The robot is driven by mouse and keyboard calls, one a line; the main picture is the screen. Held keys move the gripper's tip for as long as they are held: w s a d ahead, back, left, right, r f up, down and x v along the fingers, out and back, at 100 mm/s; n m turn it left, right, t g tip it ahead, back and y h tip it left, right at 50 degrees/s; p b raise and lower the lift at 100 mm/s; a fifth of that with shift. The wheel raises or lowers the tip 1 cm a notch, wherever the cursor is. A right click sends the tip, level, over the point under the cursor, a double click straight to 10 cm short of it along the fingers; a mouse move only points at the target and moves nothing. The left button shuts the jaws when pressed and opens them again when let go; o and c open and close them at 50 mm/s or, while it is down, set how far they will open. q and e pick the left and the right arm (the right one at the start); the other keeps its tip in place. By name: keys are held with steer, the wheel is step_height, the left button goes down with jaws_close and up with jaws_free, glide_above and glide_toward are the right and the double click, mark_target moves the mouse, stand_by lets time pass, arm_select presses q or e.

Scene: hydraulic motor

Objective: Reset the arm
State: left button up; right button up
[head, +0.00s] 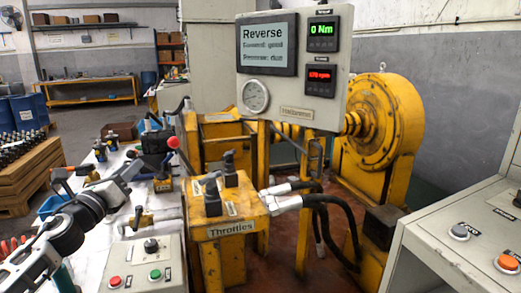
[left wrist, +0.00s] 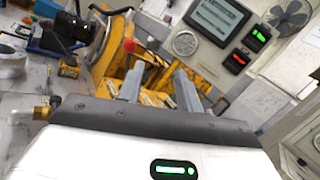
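My left arm comes in from the left in the head view. Its gripper (head: 131,172) is above the white table (head: 88,257), to the left of the yellow throttle stand (head: 229,218). In the left wrist view the two grey fingers of the left gripper (left wrist: 158,68) stand apart with nothing between them, so it is open and empty. Yellow machinery and a red knob (left wrist: 130,45) show beyond the fingers. My right gripper is in neither view.
The instrument panel (head: 297,62) reads "Reverse" and 0 Nm. A red-and-green button box (head: 147,262) stands front left. A yellow motor housing (head: 386,125) stands behind. A grey console (head: 460,240) is at right. Black hoses (head: 345,205) run from the throttle stand.

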arm_select(q)
steer(key=s+d+f+n+g, duration=0.1)
steer(key=s+d+f+n, duration=0.25)
steer(key=f+n, duration=0.2)
steer(key=s+d+f+n+g+y, duration=0.1)
steer(key=s+d+f+n, duration=0.25)
steer(key=f, duration=0.35)
steer(key=s+d+f+n+g, duration=0.1)
steer(key=s+d+f+n, duration=0.25)
steer(key=f+n, duration=0.2)
steer(key=s+d+f+n+g, duration=0.2)
steer(key=s+f+n, duration=0.2)
steer(key=s+n, duration=0.2)
steer(key=s+d+f+n+g+p, duration=0.1)
steer(key=s+d+f+n+g, duration=0.1)
steer(key=s+n, duration=0.4)
steer(key=s+d+f+n+g, duration=0.2)
steer(key=s+f+n, duration=0.3)
steer(key=s, duration=0.6)
steer(key=shift+s+d+f+n+p, duration=0.3)
steer(key=shift+s+n+p, duration=0.1)
steer(key=shift+n, duration=0.05)
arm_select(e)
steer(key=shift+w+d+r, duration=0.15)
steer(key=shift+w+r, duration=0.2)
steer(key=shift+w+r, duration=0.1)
